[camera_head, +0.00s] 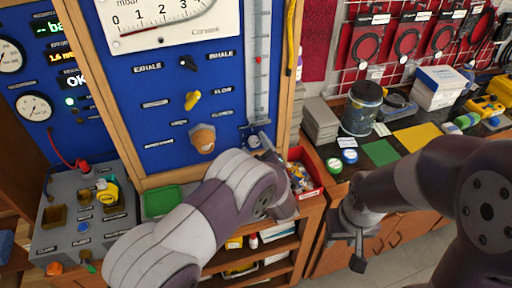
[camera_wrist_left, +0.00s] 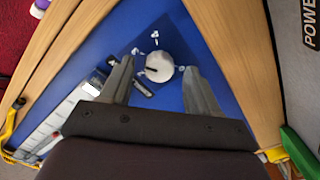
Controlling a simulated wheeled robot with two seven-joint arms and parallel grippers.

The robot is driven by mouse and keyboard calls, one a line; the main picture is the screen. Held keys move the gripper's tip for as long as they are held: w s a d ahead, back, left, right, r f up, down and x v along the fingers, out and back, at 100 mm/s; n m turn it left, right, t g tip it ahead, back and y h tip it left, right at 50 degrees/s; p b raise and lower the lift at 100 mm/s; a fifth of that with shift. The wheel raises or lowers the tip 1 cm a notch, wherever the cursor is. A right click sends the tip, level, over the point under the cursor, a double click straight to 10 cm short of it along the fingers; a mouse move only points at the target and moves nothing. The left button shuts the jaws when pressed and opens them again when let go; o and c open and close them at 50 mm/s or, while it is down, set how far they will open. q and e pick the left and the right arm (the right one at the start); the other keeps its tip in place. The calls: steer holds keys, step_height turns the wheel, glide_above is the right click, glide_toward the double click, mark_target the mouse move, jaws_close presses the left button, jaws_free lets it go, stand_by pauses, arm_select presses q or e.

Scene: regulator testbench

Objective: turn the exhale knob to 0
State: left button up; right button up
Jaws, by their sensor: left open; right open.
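The blue panel (camera_head: 130,120) carries a small black selector knob (camera_head: 188,63) between the EXHALE and INHALE labels. Below it are a yellow knob (camera_head: 192,100) and a tan knob (camera_head: 203,138). A white knob (camera_head: 254,141) sits under the clear flow tube; its own label is not readable. My left gripper (camera_head: 260,138) is at this white knob. In the left wrist view the white knob (camera_wrist_left: 159,67), with a dark pointer mark, lies between the open fingers (camera_wrist_left: 158,74); contact cannot be told. My right gripper (camera_head: 348,238) is open and empty, low in front of the counter.
A grey box with small controls (camera_head: 85,215) stands left of the panel. A green tray (camera_head: 163,200) and a red bin (camera_head: 303,172) are below it. The right counter holds a dark jar (camera_head: 362,108) and boxes. The panel's wooden frame (camera_head: 291,80) is close to my left gripper.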

arm_select(q)
steer(key=shift+w, duration=0.25)
